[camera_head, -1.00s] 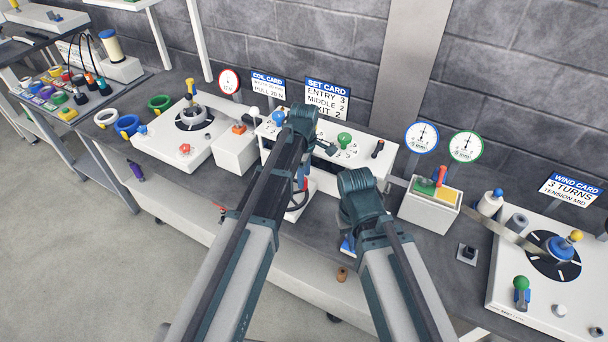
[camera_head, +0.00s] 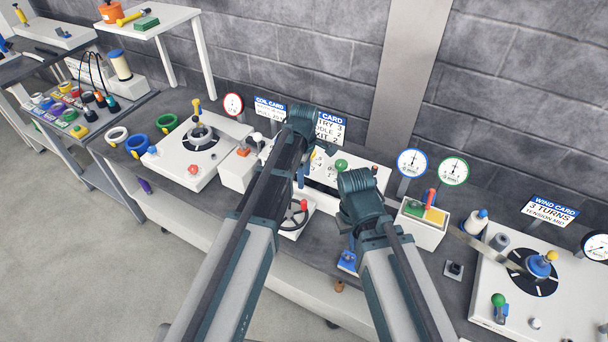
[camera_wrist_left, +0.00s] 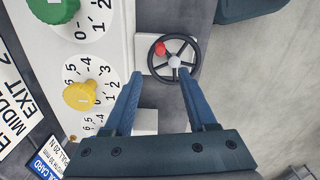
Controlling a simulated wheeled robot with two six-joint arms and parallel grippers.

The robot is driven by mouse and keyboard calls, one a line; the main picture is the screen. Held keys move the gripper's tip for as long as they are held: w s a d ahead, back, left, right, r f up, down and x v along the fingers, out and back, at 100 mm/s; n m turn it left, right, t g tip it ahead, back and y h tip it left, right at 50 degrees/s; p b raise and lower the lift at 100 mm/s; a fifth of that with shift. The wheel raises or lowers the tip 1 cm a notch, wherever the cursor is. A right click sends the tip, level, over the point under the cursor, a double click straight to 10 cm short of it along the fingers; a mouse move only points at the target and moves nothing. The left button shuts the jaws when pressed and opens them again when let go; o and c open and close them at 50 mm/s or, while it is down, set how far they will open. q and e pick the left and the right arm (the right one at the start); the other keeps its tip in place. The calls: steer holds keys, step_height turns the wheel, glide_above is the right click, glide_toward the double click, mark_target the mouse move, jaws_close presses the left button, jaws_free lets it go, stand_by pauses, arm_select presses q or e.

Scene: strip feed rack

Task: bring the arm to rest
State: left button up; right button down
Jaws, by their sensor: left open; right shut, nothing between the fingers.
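My left gripper (camera_head: 303,172) is low over the white panel of the strip feed rack, partly hidden by its arm. In the left wrist view its two blue fingers (camera_wrist_left: 160,76) are apart with nothing between them. A black handwheel (camera_wrist_left: 176,57) with a red knob lies beyond the fingertips. A yellow knob (camera_wrist_left: 82,95) and a green knob (camera_wrist_left: 54,8) on numbered dials are to the left of them. My right gripper (camera_head: 351,242) is mostly hidden behind its own arm, above the front of the bench; it is shut and empty.
A turntable unit (camera_head: 198,150) with coloured rings beside it is on the left. A white bin (camera_head: 421,233) and a winding unit (camera_head: 548,310) stand on the right. A white shelf (camera_head: 180,18) rises at the back left. Floor is open in front.

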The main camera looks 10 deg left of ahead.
arm_select(q)
steer(key=shift+s, duration=0.1)
arm_select(e)
steer(key=shift+f, duration=0.1)
arm_select(q)
steer(key=s+d+f+m+b, duration=0.2)
steer(key=s+f+m+b, duration=0.1)
steer(key=s+m, duration=0.6)
steer(key=s+d+f+m+y+b, duration=0.1)
steer(key=s+d+f+m+b, duration=0.1)
steer(key=s+m, duration=0.8)
steer(key=shift+s+f+m+b, duration=0.3)
steer(key=shift+s+f+b, duration=0.6)
steer(key=shift+s, duration=0.15)
arm_select(e)
step_height(320, 180, down, 7)
arm_select(q)
steer(key=shift+a, duration=0.1)
